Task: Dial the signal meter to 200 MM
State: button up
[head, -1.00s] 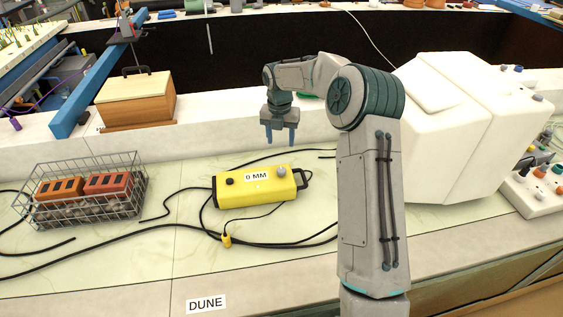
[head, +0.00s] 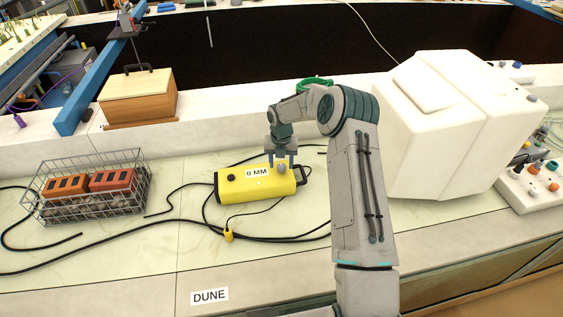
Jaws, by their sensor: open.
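The signal meter (head: 235,190) is a yellow box lying on the pale bench top, with a label that reads 0 MM (head: 257,172). A black knob (head: 231,178) sits at its left end and a grey knob (head: 282,168) near its right end. My gripper (head: 281,163) points down at the grey knob, its two blue-grey fingers apart with one on each side of the knob as seen from here. I cannot tell whether the fingers touch it. A dark handle shows at the meter's right end.
A wire basket (head: 97,211) with orange blocks stands at the left, and a wooden box (head: 138,98) behind it. Black cables (head: 130,229) run across the bench around the meter. A large white housing (head: 450,125) stands right of my arm.

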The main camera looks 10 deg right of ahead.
jog(key=shift+f, duration=0.65)
jog(key=c, duration=1)
